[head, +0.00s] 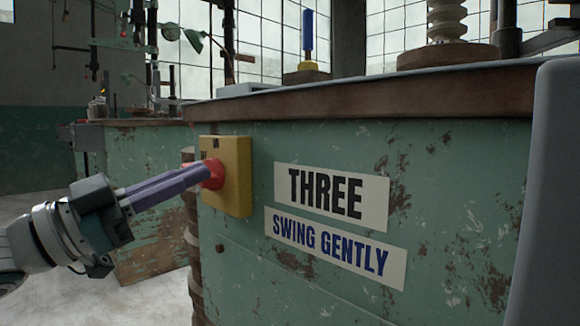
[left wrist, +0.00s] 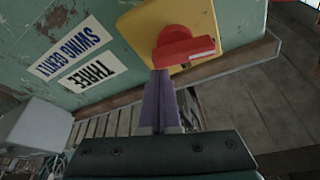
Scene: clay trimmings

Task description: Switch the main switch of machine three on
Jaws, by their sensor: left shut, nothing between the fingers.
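The main switch is a red rotary knob (head: 214,173) on a yellow box (head: 237,178), fixed to the green side of the machine marked THREE (head: 331,197). My left gripper (head: 205,176) has two purple fingers held together and empty, with their tips at the knob. In the left wrist view, the fingertips (left wrist: 161,73) end just beside the red knob (left wrist: 180,47), on the yellow box (left wrist: 165,27). Its handle bar points to the right there. I cannot tell whether tips and knob touch. Dark marks on the box's top are too small to read. My right gripper is out of view.
A sign reading SWING GENTLY (head: 333,247) is below the THREE sign. The brown worktop edge (head: 350,98) overhangs the switch. Another green bench (head: 140,165) stands behind at the left. The floor (head: 130,300) below my left arm looks open.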

